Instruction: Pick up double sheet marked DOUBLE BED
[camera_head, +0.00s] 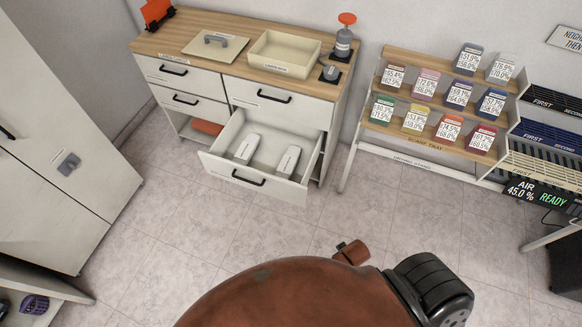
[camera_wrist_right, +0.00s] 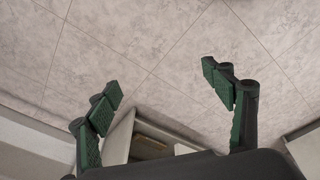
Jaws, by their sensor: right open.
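I can make out nothing marked DOUBLE BED in either view. Two white packets (camera_head: 247,149) (camera_head: 289,161) with dark print lie apart in the open drawer (camera_head: 262,188) of the white cabinet in the head view; their print is too small to read. My right gripper (camera_wrist_right: 163,82) is open and empty in the wrist view, its green-padded fingers spread above the tiled floor. A pale open-topped shape (camera_wrist_right: 118,140) shows partly between the fingers, low in that view. My left gripper is not in view.
The cabinet's wooden top (camera_head: 160,43) holds a shallow beige tray (camera_head: 285,52). A sloped rack (camera_head: 400,132) with several labelled coloured packets stands to the right. A large brown rounded shape (camera_head: 290,295) fills the bottom foreground. Tiled floor (camera_head: 170,235) before the cabinet is clear.

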